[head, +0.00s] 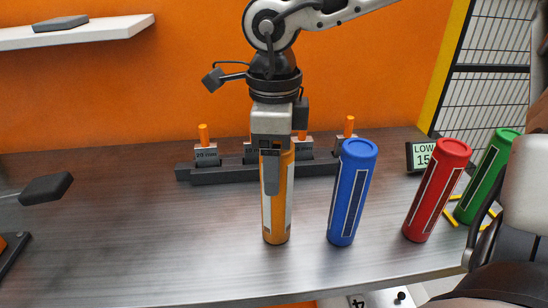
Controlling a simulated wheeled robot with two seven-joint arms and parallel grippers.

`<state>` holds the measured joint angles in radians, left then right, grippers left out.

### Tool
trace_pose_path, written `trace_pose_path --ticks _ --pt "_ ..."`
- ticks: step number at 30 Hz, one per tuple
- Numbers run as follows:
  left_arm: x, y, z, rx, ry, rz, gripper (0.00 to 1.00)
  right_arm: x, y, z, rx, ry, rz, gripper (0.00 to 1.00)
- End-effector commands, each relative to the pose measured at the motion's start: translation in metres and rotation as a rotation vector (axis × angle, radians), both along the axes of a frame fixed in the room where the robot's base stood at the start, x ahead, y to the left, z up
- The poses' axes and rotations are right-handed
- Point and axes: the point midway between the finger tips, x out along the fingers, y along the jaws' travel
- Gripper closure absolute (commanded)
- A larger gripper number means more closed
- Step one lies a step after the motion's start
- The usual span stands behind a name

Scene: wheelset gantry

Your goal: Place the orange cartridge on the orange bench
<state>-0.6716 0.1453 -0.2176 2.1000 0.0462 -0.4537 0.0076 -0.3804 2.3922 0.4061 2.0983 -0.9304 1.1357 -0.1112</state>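The orange cartridge (277,222) stands upright on the metal-topped bench (140,235), left of the blue cartridge, with a pale label on its right side. My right gripper (271,175) comes down over its top. One finger lies in front of the cartridge's upper part. The other finger is hidden, so I cannot tell whether the grip is closed on it. The cartridge's top is hidden by the gripper. The wall panel (180,95) behind the bench is orange. My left gripper is not in view.
Blue (352,195), red (437,192) and green (487,178) cartridges stand to the right. A dark rack (230,173) with orange-tipped pegs and a small display (420,157) are behind. A dark-headed object (45,188) is at left. The left-middle bench top is clear.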

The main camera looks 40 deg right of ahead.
Motion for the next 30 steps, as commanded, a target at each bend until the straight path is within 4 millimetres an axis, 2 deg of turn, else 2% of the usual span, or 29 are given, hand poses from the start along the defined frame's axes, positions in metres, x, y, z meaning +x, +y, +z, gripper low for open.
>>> trace_pose_path --ticks 6,10,21,25,30 --pt "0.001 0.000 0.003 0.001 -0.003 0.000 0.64 0.000 0.000 0.001 -0.001 0.001 0.000 0.32" --pt "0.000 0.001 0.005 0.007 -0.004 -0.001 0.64 0.001 0.000 0.010 -0.001 -0.004 -0.001 0.32" --pt "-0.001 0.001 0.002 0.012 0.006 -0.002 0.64 0.001 0.000 0.087 -0.002 -0.005 -0.002 0.32" --pt "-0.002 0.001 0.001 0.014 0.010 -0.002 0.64 0.001 0.000 0.108 -0.003 -0.003 -0.001 0.32" --pt "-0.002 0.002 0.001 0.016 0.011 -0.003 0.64 0.001 0.000 0.121 -0.002 -0.001 0.000 0.32"
